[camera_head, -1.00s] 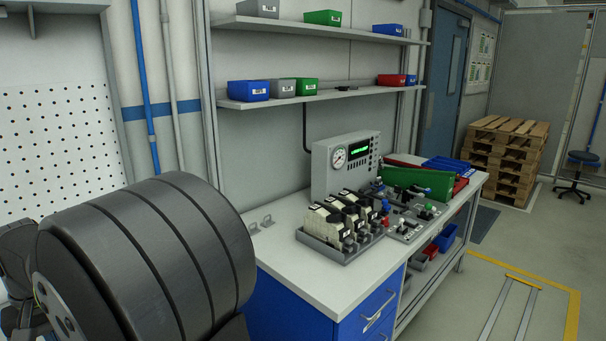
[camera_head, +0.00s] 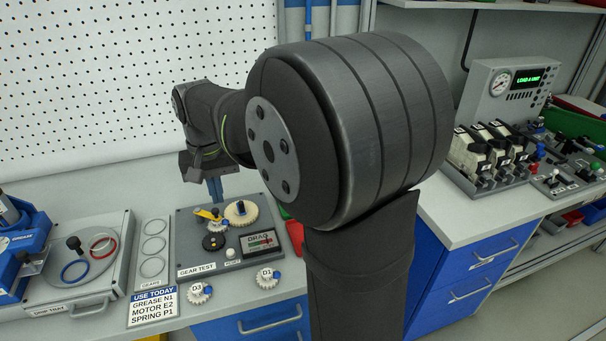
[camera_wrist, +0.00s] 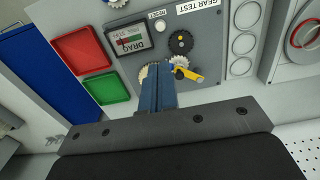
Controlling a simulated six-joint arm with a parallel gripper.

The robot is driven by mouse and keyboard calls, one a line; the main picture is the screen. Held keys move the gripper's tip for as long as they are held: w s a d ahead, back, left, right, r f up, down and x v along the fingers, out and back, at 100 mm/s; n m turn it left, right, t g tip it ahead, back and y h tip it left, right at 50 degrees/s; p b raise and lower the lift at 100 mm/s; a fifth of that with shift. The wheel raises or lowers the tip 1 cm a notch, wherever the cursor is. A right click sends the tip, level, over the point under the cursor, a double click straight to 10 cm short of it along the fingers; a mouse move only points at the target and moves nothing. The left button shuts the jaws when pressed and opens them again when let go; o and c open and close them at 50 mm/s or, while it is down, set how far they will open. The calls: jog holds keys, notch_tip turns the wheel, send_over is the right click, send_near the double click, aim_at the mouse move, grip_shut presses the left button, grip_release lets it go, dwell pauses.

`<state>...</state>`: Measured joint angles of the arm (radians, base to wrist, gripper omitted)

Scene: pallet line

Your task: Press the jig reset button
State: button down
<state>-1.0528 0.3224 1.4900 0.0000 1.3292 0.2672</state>
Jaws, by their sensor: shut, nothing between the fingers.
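The gear test jig (camera_head: 187,226) is a grey panel on the bench, with a small white reset button (camera_head: 231,254) at its front edge beside a RESET label. The button also shows in the wrist view (camera_wrist: 161,26) near the top, next to a dark DRAG gauge (camera_wrist: 128,36). My gripper (camera_head: 215,196) is shut and empty, its blue fingers pointing down by the back of the jig. In the wrist view the fingertips (camera_wrist: 158,68) overlap part of a cream gear and are apart from the button. I cannot tell whether they touch the gear.
On the jig sit a cream gear (camera_head: 241,213), a dark gear (camera_head: 213,241) and a yellow crank (camera_head: 209,214). A red tray (camera_wrist: 85,48) and a green tray (camera_wrist: 107,87) lie beside it. Loose gears and a USE TODAY card (camera_head: 153,306) lie in front.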

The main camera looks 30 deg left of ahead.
jog(key=n+t+h, duration=0.1)
jog(key=n+t, duration=0.6)
jog(key=n, duration=0.9)
send_over(228, 253)
notch_tip(228, 253, down, 7)
jog(key=shift+f, duration=4.4)
jog(key=shift+f, duration=0.4)
